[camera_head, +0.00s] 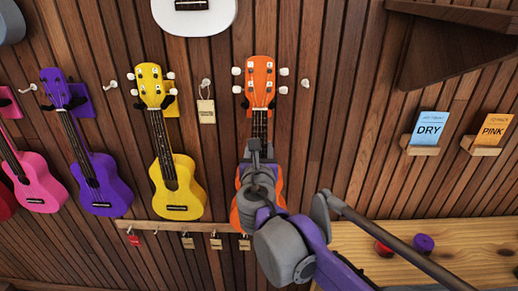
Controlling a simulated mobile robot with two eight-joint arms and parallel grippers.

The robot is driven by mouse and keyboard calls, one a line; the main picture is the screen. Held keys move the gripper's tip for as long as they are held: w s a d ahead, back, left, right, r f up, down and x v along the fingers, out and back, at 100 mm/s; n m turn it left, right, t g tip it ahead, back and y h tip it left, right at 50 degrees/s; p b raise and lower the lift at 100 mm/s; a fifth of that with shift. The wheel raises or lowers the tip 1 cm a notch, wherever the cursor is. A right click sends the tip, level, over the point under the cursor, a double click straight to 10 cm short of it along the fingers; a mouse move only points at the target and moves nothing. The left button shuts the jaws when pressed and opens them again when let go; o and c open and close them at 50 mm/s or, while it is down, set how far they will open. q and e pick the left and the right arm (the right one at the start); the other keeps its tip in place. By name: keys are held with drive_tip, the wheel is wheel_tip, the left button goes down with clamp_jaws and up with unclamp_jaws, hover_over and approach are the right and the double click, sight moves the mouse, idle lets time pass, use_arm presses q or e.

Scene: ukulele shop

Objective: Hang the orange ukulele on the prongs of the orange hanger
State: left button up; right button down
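The orange ukulele (261,72) is upright against the slatted wall, head up, to the right of the yellow one. My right gripper (260,148) is at its neck, just above the body, and appears closed on it. The gripper and wrist cover much of the body. Small dark prong tips show on both sides of the neck just under the head. The rest of the orange hanger is hidden behind the head, so I cannot tell if the head rests on the prongs. My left gripper is out of view.
Yellow (187,190), purple (104,185) and pink (38,185) ukuleles hang to the left. A tag (206,111) hangs beside the orange ukulele. A wooden rail (160,226) with small tags runs below. Cards stand on ledges (420,150) at right, above a wooden counter (465,240).

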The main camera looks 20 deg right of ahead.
drive_tip(key=shift+r+x, duration=0.15)
drive_tip(key=shift+x, duration=1.25)
drive_tip(key=shift+r+x, duration=0.15)
drive_tip(key=shift+x, duration=1.25)
drive_tip(key=shift+f, duration=1.1)
drive_tip(key=shift+x, duration=1.05)
drive_tip(key=shift+r, duration=0.2)
drive_tip(key=shift+s+a+f, duration=0.1)
drive_tip(key=shift+s+a, duration=0.05)
drive_tip(key=shift+s, duration=0.1)
